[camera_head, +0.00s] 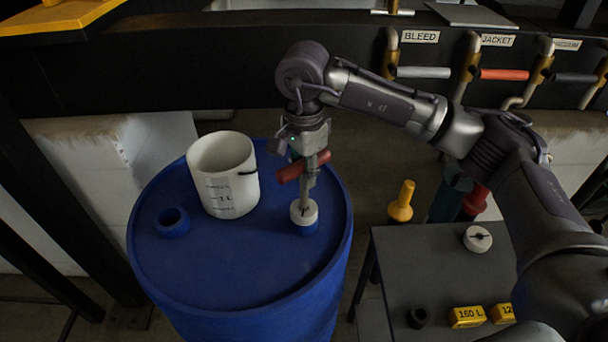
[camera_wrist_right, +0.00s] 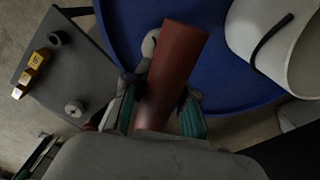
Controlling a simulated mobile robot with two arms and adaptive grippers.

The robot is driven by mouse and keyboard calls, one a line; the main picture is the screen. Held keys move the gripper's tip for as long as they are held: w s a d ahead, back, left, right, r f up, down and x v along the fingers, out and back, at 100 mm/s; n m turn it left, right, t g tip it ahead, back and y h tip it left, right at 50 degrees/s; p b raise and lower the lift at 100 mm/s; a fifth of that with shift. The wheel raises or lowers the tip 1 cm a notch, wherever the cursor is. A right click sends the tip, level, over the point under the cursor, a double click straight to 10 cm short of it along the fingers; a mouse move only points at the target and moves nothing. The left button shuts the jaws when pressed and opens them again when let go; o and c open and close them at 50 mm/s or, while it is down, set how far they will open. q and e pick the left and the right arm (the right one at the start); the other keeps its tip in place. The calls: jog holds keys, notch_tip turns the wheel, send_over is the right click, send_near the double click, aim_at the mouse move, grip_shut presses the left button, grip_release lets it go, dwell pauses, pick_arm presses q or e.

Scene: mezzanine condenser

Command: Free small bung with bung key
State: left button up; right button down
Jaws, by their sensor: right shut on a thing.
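The small bung (camera_head: 304,212) is a white round cap on the raised blue neck at the right side of the blue drum's top (camera_head: 240,270). The bung key (camera_head: 303,168) has a red cross handle and a grey shaft that stands upright on the bung. My right gripper (camera_head: 308,160) is shut on the key's red handle above the bung. In the right wrist view the red handle (camera_wrist_right: 172,75) lies between the fingers, with part of the white bung (camera_wrist_right: 150,42) behind it. Whether the key is seated in the bung is hard to tell. My left gripper is not in view.
A white measuring jug (camera_head: 228,190) stands on the drum beside an open blue neck (camera_head: 172,222). A grey side table (camera_head: 440,265) at the right holds a white bung (camera_head: 477,239), a black ring (camera_head: 418,316) and yellow tags (camera_head: 467,316). Valves line the back beam.

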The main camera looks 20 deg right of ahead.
jog(key=shift+r+p, duration=0.65)
jog(key=shift+r, duration=0.95)
